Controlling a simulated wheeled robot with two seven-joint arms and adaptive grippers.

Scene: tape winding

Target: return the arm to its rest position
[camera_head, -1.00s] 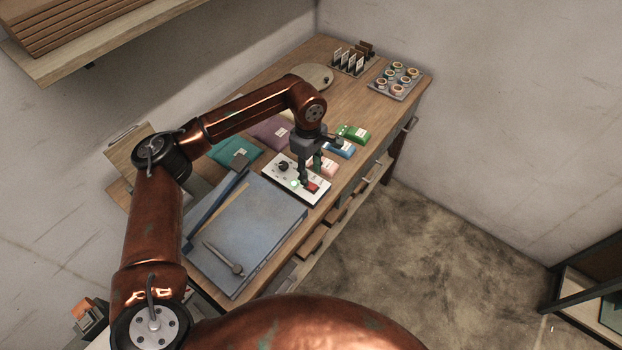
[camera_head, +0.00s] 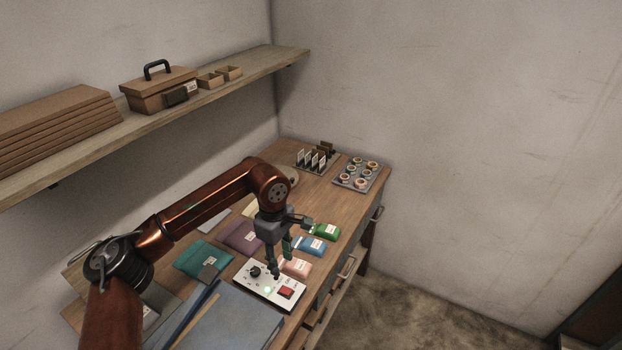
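My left arm (camera_head: 205,208) comes in from the lower left and bends down over the workbench. My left gripper (camera_head: 280,262) points down over a white control box (camera_head: 244,282) with a black knob, a lit green lamp (camera_head: 267,290) and a red switch (camera_head: 286,292). The fingertips appear a little above the box, behind the red switch. Nothing is seen held between them. The fingers overlap in this view, so how far they are apart is unclear. My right gripper is not in view.
Teal (camera_head: 203,258), purple (camera_head: 242,236), pink (camera_head: 297,267), blue (camera_head: 311,245) and green (camera_head: 326,231) packets lie around the gripper. A tray of rolls (camera_head: 344,181) stands at the back right. A wall shelf (camera_head: 215,98) carries a handled box (camera_head: 158,90). Right of the bench is open floor.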

